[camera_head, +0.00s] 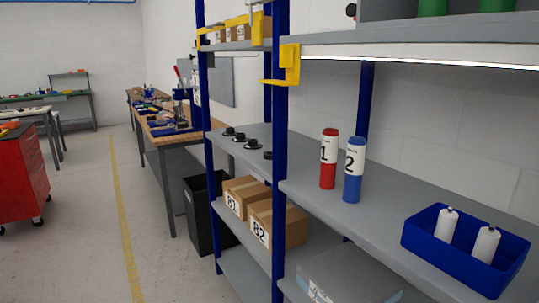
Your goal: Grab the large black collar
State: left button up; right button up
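Several small black collar-like parts stand in a row on the grey middle shelf (222,143), left of and behind a blue upright. One black collar (229,132) is farthest back, another (239,137) is beside it, and a third (251,144) is a little nearer. A further black part (268,155) sits close to the blue upright, which may hide some of it. They are too small in view to tell which is the large one. Neither of my grippers is in view.
A red bottle (328,165) and a blue bottle (353,175) stand on the right shelf, with a blue bin (465,262) of white bottles nearer. Boxes (278,226) sit below. Blue uprights (279,190) divide the shelving. Floor (80,220) at left is clear.

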aim_at(270, 156)
jog(key=i+j+z, duration=0.3)
jog(key=i+j, duration=0.65)
jog(key=i+j+z, duration=0.15)
jog(key=i, duration=0.3)
